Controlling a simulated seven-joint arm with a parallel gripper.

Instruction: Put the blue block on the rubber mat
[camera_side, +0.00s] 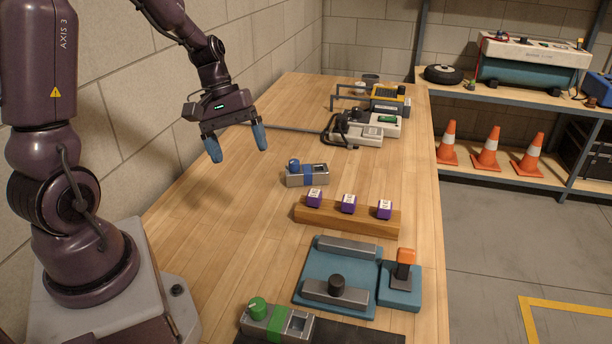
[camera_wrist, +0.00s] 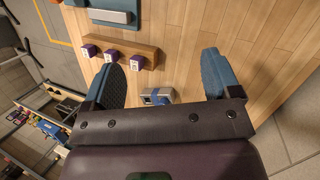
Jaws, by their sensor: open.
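The blue block (camera_side: 306,177) is a small grey metal block with a blue band and a blue knob. It sits on the wooden bench behind the wooden bar. In the wrist view the blue block (camera_wrist: 157,97) shows between my fingers, partly cut off by my gripper body. A dark flat sheet, apparently the rubber mat (camera_side: 370,337), lies at the near edge of the bench and is cut off by the frame. My gripper (camera_side: 239,153) is open and empty, above the bench and left of the block. It also shows in the wrist view (camera_wrist: 162,78).
A green-knobbed metal block (camera_side: 272,322) sits at the mat's left end. A wooden bar (camera_side: 345,218) carries three purple cubes. A teal fixture (camera_side: 325,270) and an orange-handled switch (camera_side: 404,268) stand between bar and mat. Instruments (camera_side: 365,128) fill the far end. The bench's left side is clear.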

